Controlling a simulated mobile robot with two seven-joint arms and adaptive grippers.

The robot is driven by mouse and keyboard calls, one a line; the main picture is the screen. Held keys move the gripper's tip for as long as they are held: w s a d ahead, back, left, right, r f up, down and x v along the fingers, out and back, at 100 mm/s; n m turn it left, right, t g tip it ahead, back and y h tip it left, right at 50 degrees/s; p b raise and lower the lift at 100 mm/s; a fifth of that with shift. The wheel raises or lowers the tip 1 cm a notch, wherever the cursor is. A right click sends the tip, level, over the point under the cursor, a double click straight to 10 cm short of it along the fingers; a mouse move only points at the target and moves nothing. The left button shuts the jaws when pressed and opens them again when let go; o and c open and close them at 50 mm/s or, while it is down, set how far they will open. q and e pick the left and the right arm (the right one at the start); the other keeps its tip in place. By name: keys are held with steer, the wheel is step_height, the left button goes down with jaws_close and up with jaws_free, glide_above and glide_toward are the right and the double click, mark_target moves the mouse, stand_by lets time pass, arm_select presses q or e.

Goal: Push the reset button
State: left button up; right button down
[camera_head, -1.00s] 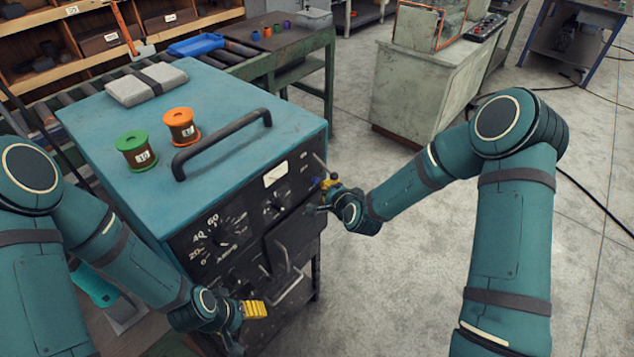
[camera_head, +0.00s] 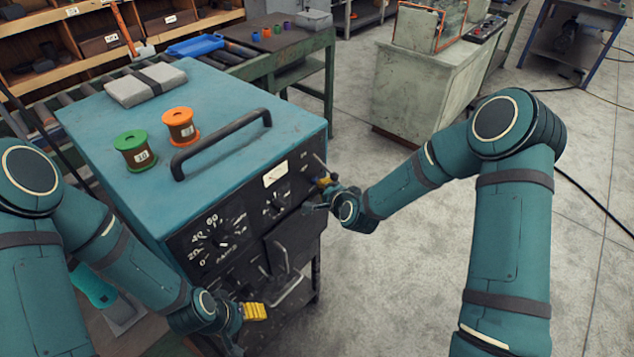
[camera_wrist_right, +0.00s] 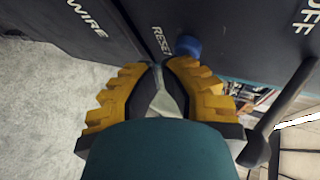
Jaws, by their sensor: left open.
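The reset button is a blue round knob (camera_wrist_right: 187,45) beside the white word RESET on the dark front panel (camera_wrist_right: 130,40) of the machine. My right gripper (camera_wrist_right: 168,66) looks shut and empty, its yellow fingertips close together right by the button. I cannot tell whether they touch it. In the head view my right gripper (camera_head: 324,183) is at the panel's right end and hides most of the button. My left gripper (camera_head: 250,313) is open and empty, low in front of the panel's lower left part.
The teal machine (camera_head: 235,110) has a black top handle (camera_head: 220,142), a green spool (camera_head: 136,152), an orange spool (camera_head: 181,128) and a strapped grey block (camera_head: 146,83) on it. A lever (camera_wrist_right: 275,125) stands close to the right gripper.

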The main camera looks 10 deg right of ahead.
steer(key=shift+w+a, duration=0.15)
stand_by(0.7)
steer(key=shift+s+d+b, duration=0.4)
steer(key=shift+s+d, duration=0.1)
steer(key=shift+s, duration=0.2)
steer(key=s+d, duration=0.1)
steer(key=s, duration=0.1)
steer(key=s+d+b, duration=0.1)
steer(key=s+d, duration=0.1)
stand_by(1.0)
